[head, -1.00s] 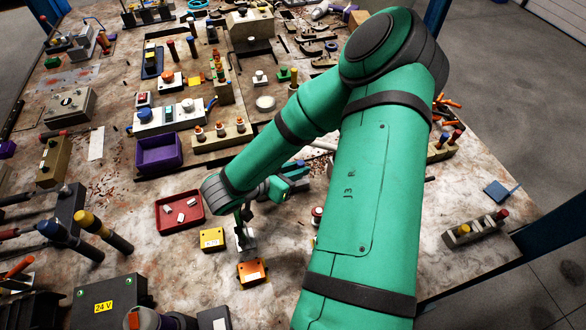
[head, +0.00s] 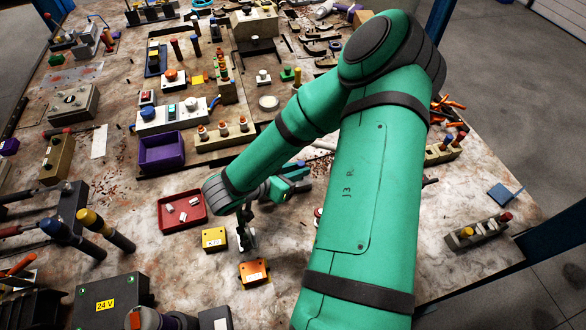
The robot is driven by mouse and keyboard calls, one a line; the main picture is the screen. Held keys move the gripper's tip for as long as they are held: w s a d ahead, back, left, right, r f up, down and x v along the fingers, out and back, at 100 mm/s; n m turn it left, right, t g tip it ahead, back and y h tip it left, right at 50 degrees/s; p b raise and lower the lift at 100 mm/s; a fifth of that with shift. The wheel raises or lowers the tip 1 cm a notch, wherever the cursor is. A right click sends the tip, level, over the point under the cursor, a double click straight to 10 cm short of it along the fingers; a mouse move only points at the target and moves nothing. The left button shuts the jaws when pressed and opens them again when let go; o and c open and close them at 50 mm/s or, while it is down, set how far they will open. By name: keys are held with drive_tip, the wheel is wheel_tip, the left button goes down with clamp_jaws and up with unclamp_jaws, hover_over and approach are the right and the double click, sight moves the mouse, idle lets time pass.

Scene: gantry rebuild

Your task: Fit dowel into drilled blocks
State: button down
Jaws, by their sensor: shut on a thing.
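A yellow block (head: 214,239) and an orange block (head: 253,272) lie on the bench close together, the orange one nearer to me. Each has a small white label and dark spots on it. My gripper (head: 246,241) points down just right of the yellow block and behind the orange one. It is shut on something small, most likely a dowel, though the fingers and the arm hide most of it. A red tray (head: 203,221) left of my gripper holds a few small white dowel-like pieces (head: 181,214). I cannot tell whether the gripped piece touches either block.
A purple bin (head: 161,153) and a wooden block with several orange-topped pegs (head: 223,134) stand behind the tray. A dark 24 V box (head: 110,300) and screwdriver-like tools with blue and yellow ends (head: 100,228) are at the front left. Bare bench lies right of the orange block.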

drive_tip(key=shift+a, duration=0.2)
drive_tip(key=shift+s+d, duration=0.15)
drive_tip(key=shift+d, duration=0.35)
drive_tip(key=shift+s+r, duration=0.1)
drive_tip(key=shift+r, duration=0.2)
drive_tip(key=shift+a+r, duration=0.1)
drive_tip(key=shift+a, duration=0.1)
drive_tip(key=shift+w, duration=0.2)
drive_tip(key=shift+w, duration=0.25)
drive_tip(key=shift+s+a, duration=0.15)
drive_tip(key=shift+a, duration=0.25)
drive_tip(key=shift+s+d, duration=0.1)
drive_tip(key=shift+d, duration=0.65)
drive_tip(key=shift+a, duration=0.15)
